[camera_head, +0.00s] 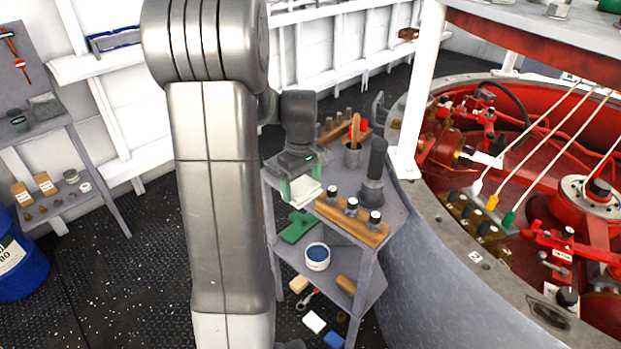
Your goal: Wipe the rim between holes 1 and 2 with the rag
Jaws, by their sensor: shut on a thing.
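My gripper (301,178) is over the left part of the small grey cart, pointing down. Its two green-tinted fingers are shut on a white folded cloth, the rag (305,193), which shows between and below them. I cannot tell whether the rag touches the cart top. The grey rim (448,238) of the round red machine is at the right, apart from my gripper. A small white tag marked 2 (475,256) is on the rim. A dark oval hole (550,315) shows farther along the rim, near the bottom right. I cannot make out a tag for hole 1.
The cart (395,212) holds a wooden block with several dark-topped pieces (351,218), a dark upright tool (375,172), a cup of tools (352,155) and a green item (298,226). Cables cross the red interior.

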